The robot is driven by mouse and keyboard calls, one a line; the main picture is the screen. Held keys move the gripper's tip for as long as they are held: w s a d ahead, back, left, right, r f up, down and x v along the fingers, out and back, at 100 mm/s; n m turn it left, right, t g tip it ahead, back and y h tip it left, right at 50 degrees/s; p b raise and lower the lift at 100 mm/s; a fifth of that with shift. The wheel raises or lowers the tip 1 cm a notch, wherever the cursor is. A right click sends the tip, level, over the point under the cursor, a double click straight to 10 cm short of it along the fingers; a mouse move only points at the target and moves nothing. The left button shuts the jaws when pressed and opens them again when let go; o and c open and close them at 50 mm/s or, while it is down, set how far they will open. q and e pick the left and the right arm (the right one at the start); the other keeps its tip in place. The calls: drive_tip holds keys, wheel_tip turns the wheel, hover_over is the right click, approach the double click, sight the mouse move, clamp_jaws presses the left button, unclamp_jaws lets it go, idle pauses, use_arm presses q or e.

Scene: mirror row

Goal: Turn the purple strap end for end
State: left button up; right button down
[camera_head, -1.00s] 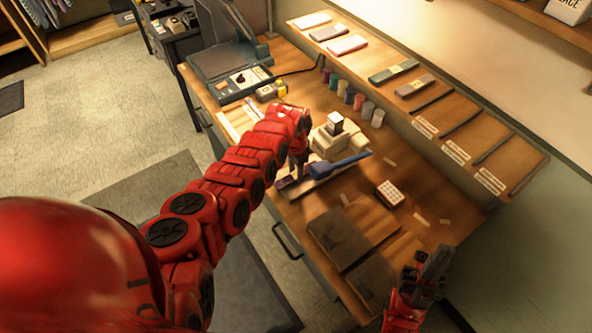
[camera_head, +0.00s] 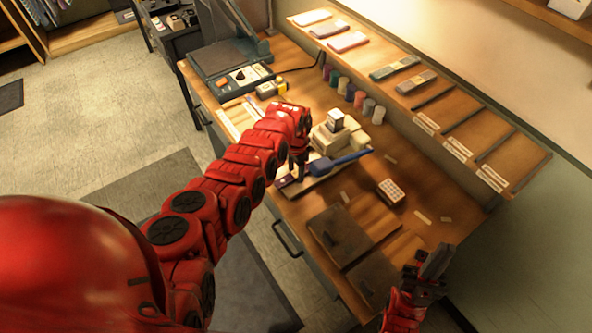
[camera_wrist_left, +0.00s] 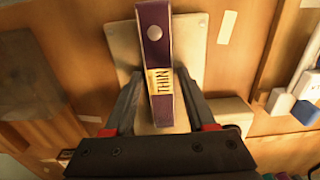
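The purple strap (camera_wrist_left: 154,45) shows in the left wrist view, lengthwise up the picture, with a round pale stud near its far end and a yellow label reading "THIN". It lies over a beige board (camera_wrist_left: 195,60). My left gripper (camera_wrist_left: 158,82) is open, with one finger on each side of the strap and pale board showing in the gaps. In the head view my left gripper (camera_head: 298,168) is low over the bench, and the strap there is mostly hidden by it. My right gripper (camera_head: 432,262) is empty at the bench's front right; its finger gap is unclear.
A blue-handled tool (camera_head: 340,161) lies close to the right of my left gripper, before a pale stepped block (camera_head: 333,138). Several spools (camera_head: 359,101) line the back.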

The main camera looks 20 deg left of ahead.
use_arm(q)
drive_tip(key=shift+o, duration=1.3)
drive_tip(key=shift+r, duration=0.1)
drive_tip(key=shift+w+r, duration=0.15)
drive_tip(key=shift+r, duration=0.4)
wheel_tip(320, 180, up, 10)
drive_tip(key=b, duration=0.3)
wheel_tip(320, 180, up, 5)
hover_over(296, 173)
drive_tip(key=shift+r+p, duration=0.45)
drive_tip(key=shift+r, duration=0.15)
